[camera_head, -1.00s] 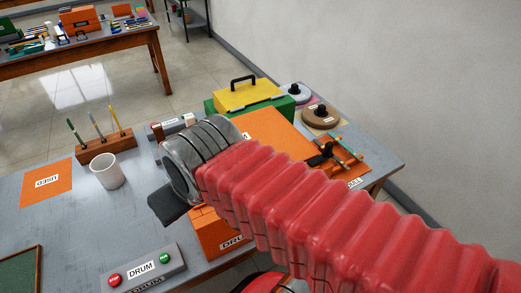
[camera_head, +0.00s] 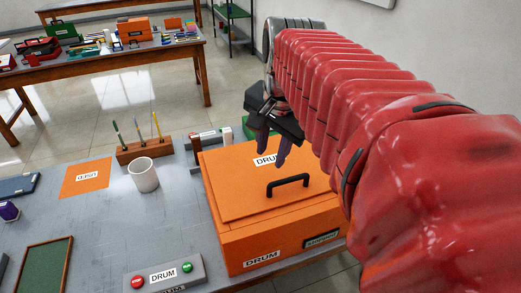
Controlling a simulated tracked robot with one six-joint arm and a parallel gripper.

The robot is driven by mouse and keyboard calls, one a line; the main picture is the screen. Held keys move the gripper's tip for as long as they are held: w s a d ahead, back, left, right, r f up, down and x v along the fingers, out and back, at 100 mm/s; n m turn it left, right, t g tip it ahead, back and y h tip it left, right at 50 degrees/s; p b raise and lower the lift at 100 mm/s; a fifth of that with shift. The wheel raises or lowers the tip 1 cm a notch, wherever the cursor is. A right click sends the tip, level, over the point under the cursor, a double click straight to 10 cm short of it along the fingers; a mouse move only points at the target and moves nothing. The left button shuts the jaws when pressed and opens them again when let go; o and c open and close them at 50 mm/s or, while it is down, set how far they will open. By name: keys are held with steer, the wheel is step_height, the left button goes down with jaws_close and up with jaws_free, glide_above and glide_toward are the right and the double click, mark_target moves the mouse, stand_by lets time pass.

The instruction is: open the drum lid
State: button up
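The drum is an orange box (camera_head: 285,240) labelled DRUM at the right of the grey table. Its flat orange lid (camera_head: 232,188) lies shut on top, with a black bar handle (camera_head: 288,181) near its front right and a DRUM label towards the back. My gripper (camera_head: 272,155) hangs over the back part of the lid, behind and left of the handle, with its fingers pointing down. The two fingers stand apart with nothing seen between them. My red sleeved arm hides the drum's right side.
A DRUM button box (camera_head: 165,274) with red and green buttons stands left of the drum. A white cup (camera_head: 143,175), a wooden pen holder (camera_head: 145,149), an orange USED mat (camera_head: 86,178) and a green board (camera_head: 43,268) lie further left. The table's middle is clear.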

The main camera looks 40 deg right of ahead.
mark_target(291, 178)
steer(key=s+d+r+m, duration=0.1)
steer(key=s+d+m, duration=0.1)
steer(key=d+m, duration=0.4)
steer(key=shift+d+r+g, duration=0.4)
steer(key=shift+f, duration=0.15)
steer(key=x, duration=1.3)
steer(key=shift+a+f, duration=0.2)
steer(key=shift+f, duration=0.15)
steer(key=shift+c, duration=0.3)
jaws_close()
